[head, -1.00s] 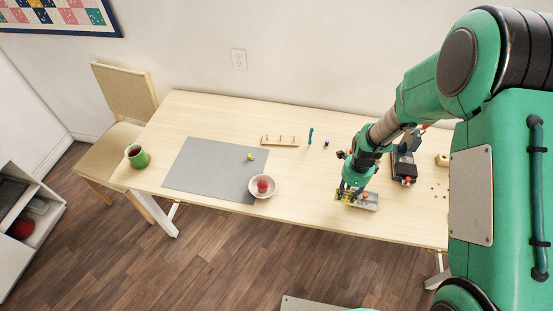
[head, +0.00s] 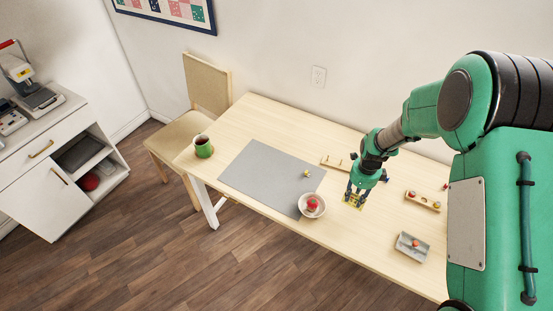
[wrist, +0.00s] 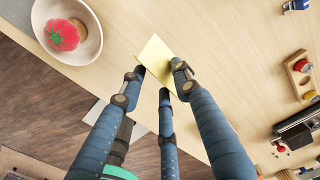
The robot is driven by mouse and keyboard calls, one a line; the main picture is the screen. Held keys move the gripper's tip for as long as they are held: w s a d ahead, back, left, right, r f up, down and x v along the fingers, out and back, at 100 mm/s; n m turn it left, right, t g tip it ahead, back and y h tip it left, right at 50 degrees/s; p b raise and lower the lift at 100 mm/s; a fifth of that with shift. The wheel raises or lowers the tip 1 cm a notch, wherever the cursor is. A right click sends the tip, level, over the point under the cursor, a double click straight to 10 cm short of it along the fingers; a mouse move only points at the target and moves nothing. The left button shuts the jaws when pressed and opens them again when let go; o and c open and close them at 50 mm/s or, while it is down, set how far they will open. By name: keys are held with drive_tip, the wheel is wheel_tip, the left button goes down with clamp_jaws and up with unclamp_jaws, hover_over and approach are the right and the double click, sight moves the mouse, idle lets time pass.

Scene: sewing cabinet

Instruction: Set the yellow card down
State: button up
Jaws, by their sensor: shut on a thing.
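The yellow card (wrist: 154,58) is between the fingertips of my gripper (wrist: 160,76) in the wrist view. It also shows below my gripper (head: 355,196) in the head view, to the right of the bowl. My gripper is shut on the card. The card is over the bare wooden table (head: 290,238); I cannot tell whether it touches the wood. My fingers hide part of the card's near edge.
A white bowl (head: 304,206) with a red tomato pincushion (head: 312,203) stands left of my gripper, beside a grey mat (head: 262,172). A grey tray (head: 411,247) and a wooden thread holder (head: 423,201) lie to the right.

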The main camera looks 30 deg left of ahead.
drive_tip(key=s+a, duration=0.3)
drive_tip(key=a, duration=2.8)
drive_tip(key=shift+s+a+f+n+p, duration=0.2)
drive_tip(key=shift+a+f+n+p, duration=0.05)
drive_tip(key=shift+a+n+p, duration=0.1)
drive_tip(key=shift+w+a+f+b, duration=0.25)
drive_tip(key=shift+w+a, duration=1.55)
drive_tip(key=shift+w, duration=0.15)
drive_tip(key=shift+w+a+f+b, duration=0.2)
drive_tip(key=shift+w+a+f, duration=0.05)
drive_tip(key=shift+w+a, duration=1.65)
drive_tip(key=shift+w+a+f+b, duration=0.25)
drive_tip(key=shift+w+a, duration=1.45)
drive_tip(key=shift+w, duration=0.35)
drive_tip(key=shift+f, duration=1.75)
